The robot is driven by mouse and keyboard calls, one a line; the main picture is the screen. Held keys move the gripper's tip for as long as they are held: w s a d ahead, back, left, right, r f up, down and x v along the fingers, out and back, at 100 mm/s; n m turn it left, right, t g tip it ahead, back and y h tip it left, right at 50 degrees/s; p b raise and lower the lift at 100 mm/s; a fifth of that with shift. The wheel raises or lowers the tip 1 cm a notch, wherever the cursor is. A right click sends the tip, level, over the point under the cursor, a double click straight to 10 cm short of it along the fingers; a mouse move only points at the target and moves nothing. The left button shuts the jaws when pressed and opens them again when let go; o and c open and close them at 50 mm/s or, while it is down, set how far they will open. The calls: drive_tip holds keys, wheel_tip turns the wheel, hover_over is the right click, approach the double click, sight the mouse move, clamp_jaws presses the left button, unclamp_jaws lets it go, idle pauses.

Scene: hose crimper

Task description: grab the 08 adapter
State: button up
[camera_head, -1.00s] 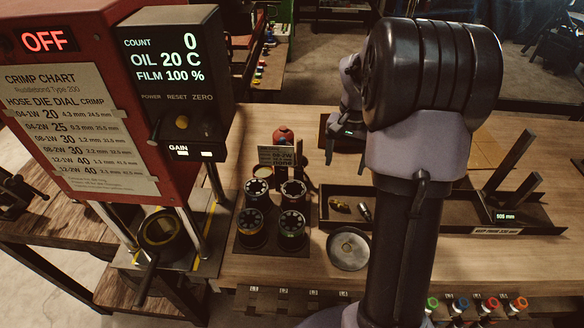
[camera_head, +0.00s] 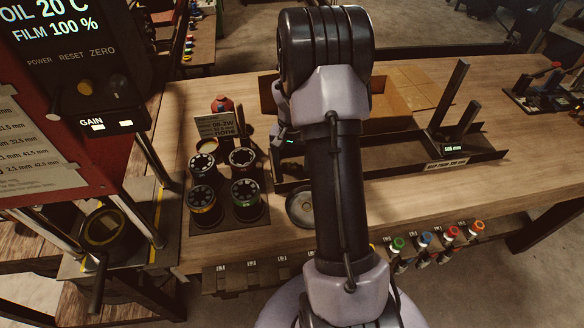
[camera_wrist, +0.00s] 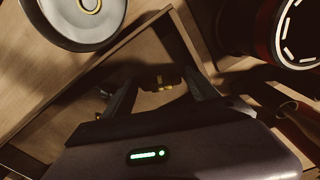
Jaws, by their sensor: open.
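In the wrist view a small brass fitting (camera_wrist: 158,82) lies in the dark tray, between and beyond the two fingers of my gripper (camera_wrist: 160,92). The fingers are apart and no fitting is clearly held. A second small metal piece (camera_wrist: 104,92) is beside the left finger. I cannot read a size on either piece, so I cannot tell which is the 08 adapter. In the head view the long dark tray (camera_head: 400,170) lies on the bench, and my arm hides part of it. My gripper (camera_head: 287,145) is partly hidden behind my arm there, over the tray's left end.
A round metal dish (camera_head: 299,207) sits just in front of the tray; it also shows in the wrist view (camera_wrist: 82,22). Several black die cups (camera_head: 243,192) stand left of the tray on a mat. The crimper (camera_head: 105,222) is at far left. Colour-ringed pieces (camera_head: 450,234) line the front edge.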

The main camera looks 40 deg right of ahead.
drive_tip(key=shift+r, duration=0.1)
drive_tip(key=c, duration=1.2)
